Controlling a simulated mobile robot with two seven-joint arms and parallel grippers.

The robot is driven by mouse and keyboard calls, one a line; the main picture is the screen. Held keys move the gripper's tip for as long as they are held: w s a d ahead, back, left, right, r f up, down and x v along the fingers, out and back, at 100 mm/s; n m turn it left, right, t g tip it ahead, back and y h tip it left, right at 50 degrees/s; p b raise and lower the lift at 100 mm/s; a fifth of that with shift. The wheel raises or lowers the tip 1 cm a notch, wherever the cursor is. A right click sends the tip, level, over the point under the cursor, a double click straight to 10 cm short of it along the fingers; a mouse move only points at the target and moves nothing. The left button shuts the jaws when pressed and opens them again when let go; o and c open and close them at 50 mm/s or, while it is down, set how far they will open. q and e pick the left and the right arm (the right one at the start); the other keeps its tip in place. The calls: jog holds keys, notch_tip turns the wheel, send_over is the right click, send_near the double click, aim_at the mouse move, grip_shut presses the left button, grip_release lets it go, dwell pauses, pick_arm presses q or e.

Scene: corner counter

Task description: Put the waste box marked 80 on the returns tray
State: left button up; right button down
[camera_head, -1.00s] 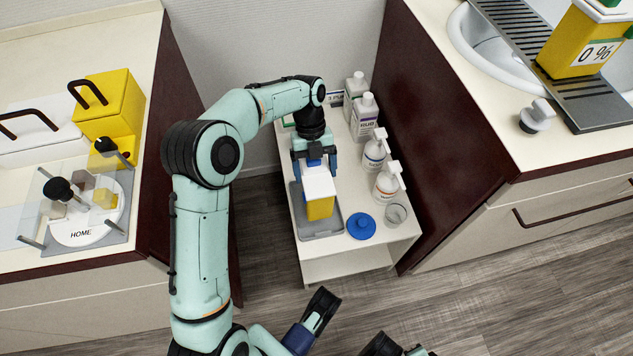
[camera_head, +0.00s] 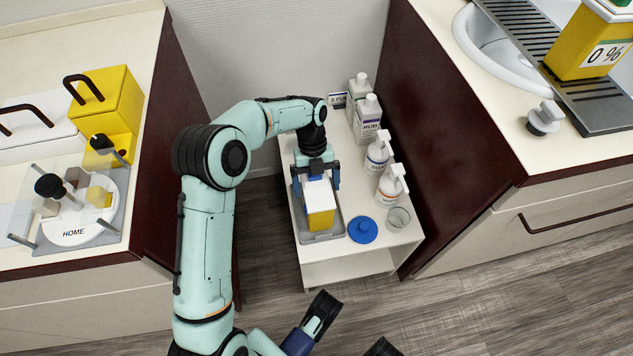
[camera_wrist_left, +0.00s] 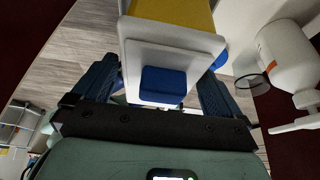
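A waste box (camera_head: 321,220) with a yellow body and white top stands on the grey returns tray (camera_head: 322,239), on the low white cart. No number 80 shows on its visible faces. My left gripper (camera_head: 316,181) is at the box's back end, its blue fingers spread on either side. In the left wrist view, the box's white lid (camera_wrist_left: 190,40) and blue knob (camera_wrist_left: 163,84) lie between the fingers, with gaps beside the knob, so the gripper is open.
On the cart, right of the tray, are a blue lid (camera_head: 362,230), a clear cup (camera_head: 398,217), pump bottles (camera_head: 390,184) and capped bottles (camera_head: 366,118). A yellow box marked 0 % (camera_head: 590,45) stands on the right counter's drainer. Another yellow box (camera_head: 108,105) is on the left counter.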

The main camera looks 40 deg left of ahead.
pick_arm(q)
jog(key=shift+r, duration=0.15)
jog(key=p+v, duration=0.2)
jog(key=v, duration=0.8)
jog(key=shift+w+a+r+p, duration=0.1)
jog(key=shift+r+p, duration=0.1)
jog(key=shift+p, duration=0.2)
jog(key=shift+w+a+r, duration=0.15)
jog(key=shift+a+r, duration=0.1)
jog(key=shift+r, duration=0.4)
pick_arm(e)
jog(key=w+a+r+t, duration=0.1)
jog(key=w+r, duration=0.3)
jog(key=r, duration=0.1)
jog(key=shift+w+t, duration=0.2)
jog(key=shift+t, duration=0.1)
jog(key=shift+a, duration=0.1)
